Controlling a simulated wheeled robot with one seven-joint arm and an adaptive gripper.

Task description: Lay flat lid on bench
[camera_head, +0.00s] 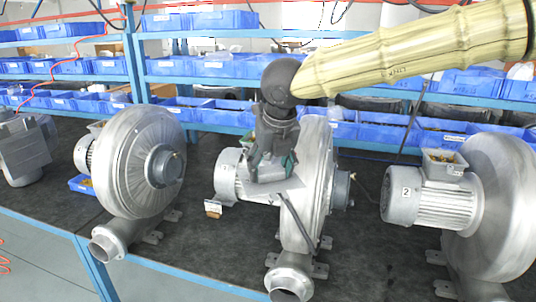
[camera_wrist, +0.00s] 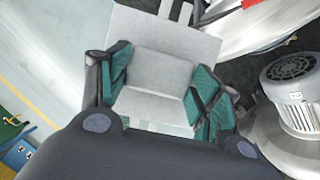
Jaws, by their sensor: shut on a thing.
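The flat lid is a light grey plate held in my gripper (camera_head: 272,165), above the middle blower. In the wrist view the lid (camera_wrist: 165,38) lies between the green-padded fingers of my gripper (camera_wrist: 165,92) and sticks out beyond them. In the head view the lid (camera_head: 282,188) shows as a thin tilted plate below the fingers, in front of the middle blower's housing (camera_head: 318,190). Whether it touches the blower cannot be told. The dark bench top (camera_head: 375,240) lies below it.
A left blower (camera_head: 140,165) and a right blower (camera_head: 432,205) marked 2 flank the middle one. A small tan block (camera_head: 213,209) lies left of the middle blower. Bare bench shows between the blowers. Blue bins (camera_head: 200,68) fill the shelves behind.

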